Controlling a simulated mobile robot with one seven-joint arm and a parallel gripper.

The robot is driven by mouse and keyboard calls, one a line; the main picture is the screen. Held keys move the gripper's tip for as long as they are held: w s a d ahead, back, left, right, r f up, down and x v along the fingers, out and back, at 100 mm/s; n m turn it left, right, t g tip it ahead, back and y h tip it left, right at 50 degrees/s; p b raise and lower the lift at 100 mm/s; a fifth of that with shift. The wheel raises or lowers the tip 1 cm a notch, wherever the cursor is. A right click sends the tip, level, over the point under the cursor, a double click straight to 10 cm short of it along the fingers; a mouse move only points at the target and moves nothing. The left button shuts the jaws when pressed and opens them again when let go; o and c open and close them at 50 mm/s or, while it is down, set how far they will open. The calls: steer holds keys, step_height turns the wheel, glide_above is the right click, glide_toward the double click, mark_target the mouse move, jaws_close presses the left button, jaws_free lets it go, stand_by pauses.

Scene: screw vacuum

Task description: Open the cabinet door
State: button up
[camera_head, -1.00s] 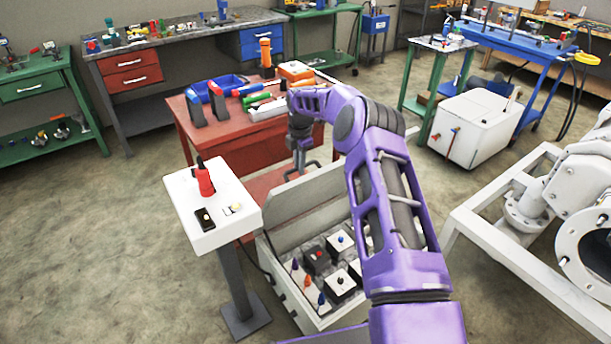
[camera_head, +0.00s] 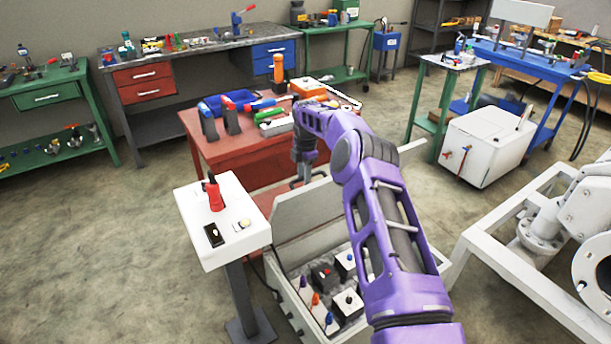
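The cabinet (camera_head: 283,293) is a low white-grey box on the floor, with black and white switch blocks and coloured knobs inside. Its door (camera_head: 308,214), a plain grey panel, stands raised along the far side, so the interior shows. My purple arm reaches over the cabinet from the lower right and hides its right part. My gripper (camera_head: 303,176) points down at the upper edge of the door, by a grey handle-like bar. It is small and partly hidden, so I cannot tell whether the fingers grip the bar.
A white pedestal box (camera_head: 221,225) with a red-handled switch stands close left of the cabinet. A red table (camera_head: 240,155) with tools is just behind. A white frame (camera_head: 520,285) with machinery stands at right. Floor is clear at lower left.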

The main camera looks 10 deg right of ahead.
steer(key=shift+o, duration=0.8)
steer(key=shift+w+r, duration=0.1)
steer(key=shift+d+r, duration=0.2)
steer(key=shift+r, duration=0.15)
step_height(320, 180, up, 17)
steer(key=p, duration=0.2)
steer(key=shift+s+d, duration=0.15)
steer(key=shift+s, duration=0.3)
steer(key=shift+c, duration=0.2)
